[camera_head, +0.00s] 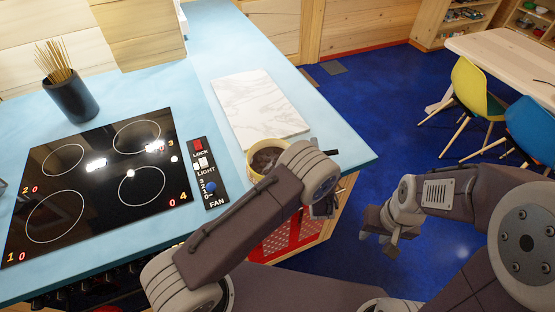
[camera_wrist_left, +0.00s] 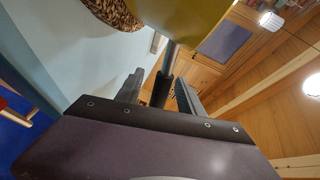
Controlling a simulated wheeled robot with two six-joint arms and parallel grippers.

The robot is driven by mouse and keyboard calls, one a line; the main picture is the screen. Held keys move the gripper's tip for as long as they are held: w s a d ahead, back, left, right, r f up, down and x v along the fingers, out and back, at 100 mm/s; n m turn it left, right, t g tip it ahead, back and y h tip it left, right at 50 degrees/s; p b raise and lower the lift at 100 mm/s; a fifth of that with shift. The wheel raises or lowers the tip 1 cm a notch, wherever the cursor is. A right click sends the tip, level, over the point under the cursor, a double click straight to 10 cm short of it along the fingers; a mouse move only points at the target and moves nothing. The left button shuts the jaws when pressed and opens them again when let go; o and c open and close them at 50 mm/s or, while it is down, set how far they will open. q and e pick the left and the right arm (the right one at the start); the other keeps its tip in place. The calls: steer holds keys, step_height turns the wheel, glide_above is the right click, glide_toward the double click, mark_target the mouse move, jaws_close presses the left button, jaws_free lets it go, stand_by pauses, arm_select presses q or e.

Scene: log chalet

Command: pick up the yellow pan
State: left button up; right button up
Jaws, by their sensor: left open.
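The yellow pan (camera_head: 251,170) stands on the blue counter near its right edge, beside the white marble board. Its rim is partly hidden by my left arm, and its inside looks dark brown. In the left wrist view the pan's yellow side (camera_wrist_left: 190,18) fills the top, and its dark handle (camera_wrist_left: 172,58) runs down toward the jaws. My left gripper (camera_wrist_left: 160,92) is open, with a finger on each side of the handle's line. In the head view my left wrist mostly hides that gripper. My right gripper (camera_head: 379,238) hangs above the blue floor, away from the pan.
The marble board (camera_head: 258,105) lies on the blue counter (camera_head: 205,45). A black cooktop (camera_head: 95,180), a control panel (camera_head: 208,172) and a dark pot of sticks (camera_head: 72,100) are to the left. A wooden table (camera_head: 505,60) and chairs stand far right, beyond open blue floor.

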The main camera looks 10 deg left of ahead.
arm_select(q)
steer(key=shift+w+f, duration=0.1)
steer(key=shift+w, duration=0.15)
steer(key=shift+c, duration=0.7)
jaws_close()
stand_by(0.6)
